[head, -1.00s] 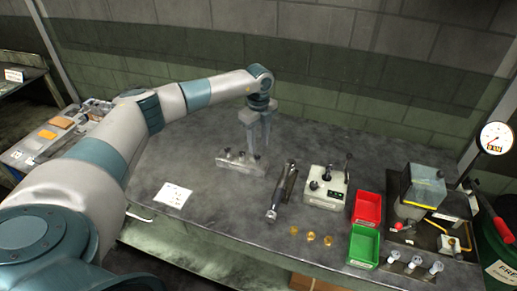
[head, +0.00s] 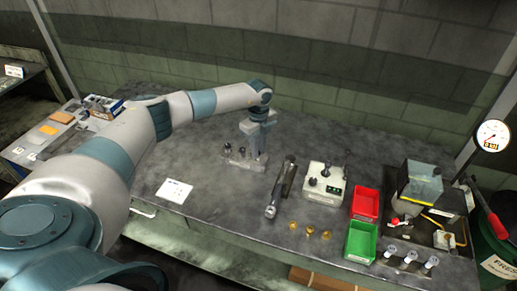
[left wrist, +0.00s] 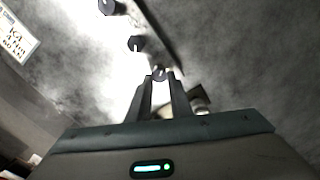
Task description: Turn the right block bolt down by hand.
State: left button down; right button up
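A small grey block (head: 231,162) stands on the bench left of centre, with a row of bolts in its top. In the left wrist view two dark bolt heads (left wrist: 136,42) and (left wrist: 107,6) show free beyond the fingers. The right block bolt (left wrist: 160,73) shows between the fingertips. My left gripper (head: 258,157) points down at the right end of the block. Its fingertips lie close against both sides of that bolt's head, and it fills the gap between them. The bolt's shank is hidden. My right gripper is out of view.
Right of the block lie a dark wrench-like tool (head: 280,188) and a control box (head: 325,184). Beyond are brass pieces (head: 310,231), a red bin (head: 366,204), a green bin (head: 361,242) and a press (head: 414,190). A white card (head: 174,191) lies left on bare bench.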

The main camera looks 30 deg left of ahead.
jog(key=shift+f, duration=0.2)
